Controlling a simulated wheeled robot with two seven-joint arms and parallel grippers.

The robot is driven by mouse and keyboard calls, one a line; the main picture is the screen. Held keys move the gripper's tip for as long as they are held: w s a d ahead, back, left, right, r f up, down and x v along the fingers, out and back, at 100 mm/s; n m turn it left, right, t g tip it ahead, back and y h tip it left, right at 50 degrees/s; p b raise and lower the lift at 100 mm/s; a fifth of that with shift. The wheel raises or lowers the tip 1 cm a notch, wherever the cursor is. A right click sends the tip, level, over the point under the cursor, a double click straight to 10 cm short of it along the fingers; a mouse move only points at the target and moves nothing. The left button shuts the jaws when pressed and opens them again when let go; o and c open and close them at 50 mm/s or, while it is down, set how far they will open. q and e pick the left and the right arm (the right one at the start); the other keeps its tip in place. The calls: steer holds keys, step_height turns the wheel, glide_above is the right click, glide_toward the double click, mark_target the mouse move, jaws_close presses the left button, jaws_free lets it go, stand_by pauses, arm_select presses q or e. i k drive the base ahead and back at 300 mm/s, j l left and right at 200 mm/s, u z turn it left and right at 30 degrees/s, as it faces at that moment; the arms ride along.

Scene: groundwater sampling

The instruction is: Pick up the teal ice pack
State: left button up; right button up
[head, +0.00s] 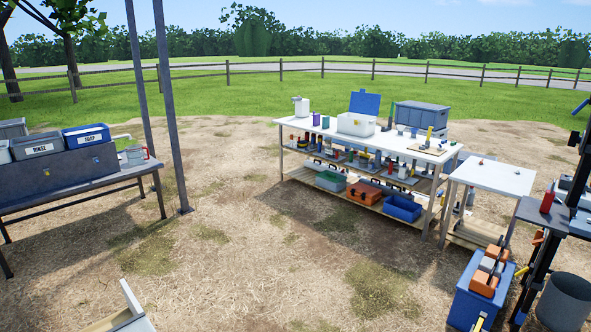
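I cannot make out a teal ice pack for certain in the head view. A white open cooler box (352,126) with a raised blue lid (365,103) stands on the long white-topped table (291,123). A small teal-green item (325,122) stands left of the cooler, too small to identify. Neither of my grippers is in view.
A smaller white table (492,178) stands right of the long one. A blue crate (470,302) and a grey bucket (565,300) are at the lower right. A wash bench (85,184) and metal posts (170,120) are at left. The middle ground is clear.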

mark_target(326, 124)
steer(key=i+l, duration=0.2)
steer(key=i, duration=0.3)
steer(key=i+l+z, duration=0.1)
steer(key=i, duration=0.4)
steer(key=i+l, duration=0.25)
steer(key=i, duration=0.25)
steer(key=i+l+z, duration=0.1)
steer(key=i, duration=0.35)
steer(key=i+u, duration=0.1)
steer(key=i, duration=3.1)
